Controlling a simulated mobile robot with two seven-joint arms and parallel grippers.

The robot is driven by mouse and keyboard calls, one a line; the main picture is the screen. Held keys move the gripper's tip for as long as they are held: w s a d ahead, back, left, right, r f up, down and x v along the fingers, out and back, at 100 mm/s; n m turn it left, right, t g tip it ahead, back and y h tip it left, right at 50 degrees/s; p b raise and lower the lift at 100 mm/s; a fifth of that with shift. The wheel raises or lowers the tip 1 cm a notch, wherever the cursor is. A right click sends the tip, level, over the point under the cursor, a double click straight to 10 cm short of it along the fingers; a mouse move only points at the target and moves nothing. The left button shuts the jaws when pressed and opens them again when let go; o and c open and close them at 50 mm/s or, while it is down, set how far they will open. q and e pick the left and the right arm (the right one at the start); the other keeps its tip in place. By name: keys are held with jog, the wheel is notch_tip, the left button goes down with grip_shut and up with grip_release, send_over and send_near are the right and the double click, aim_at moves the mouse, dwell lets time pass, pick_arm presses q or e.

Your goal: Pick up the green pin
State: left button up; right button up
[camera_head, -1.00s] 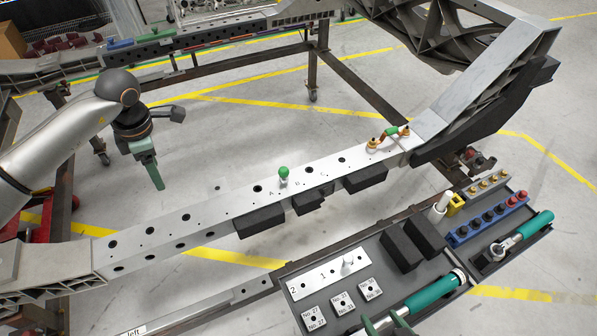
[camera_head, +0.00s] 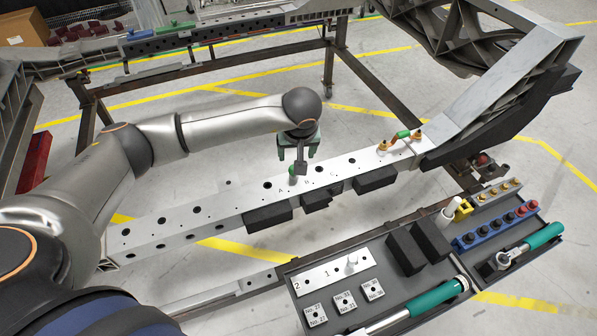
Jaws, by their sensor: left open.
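The green pin (camera_head: 292,173) stands upright in the silver beam (camera_head: 212,210) beside the letter A. My wrist hardware partly covers it. My left gripper (camera_head: 299,154) hangs close above and around the pin's spot in the picture, its green fingers spread apart. A dark block on my wrist hangs in front of the gap. I see nothing held, and I cannot tell whether the fingers touch the pin. My right gripper is not in view.
A gold-ended part with a green middle (camera_head: 402,135) sits on the beam further right. Black blocks (camera_head: 268,216) line the beam's front side. A grey tool tray (camera_head: 398,291) with a pale pin, number plates and teal-handled tools stands in front.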

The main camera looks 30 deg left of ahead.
aim_at(294, 177)
pick_arm(q)
jog(key=x, duration=0.3)
jog(key=shift+f, duration=0.35)
jog(key=shift+s+x, duration=0.15)
jog(key=shift+x, duration=1.25)
jog(key=shift+s+x, duration=0.15)
jog(key=shift+x, duration=1.25)
grip_shut()
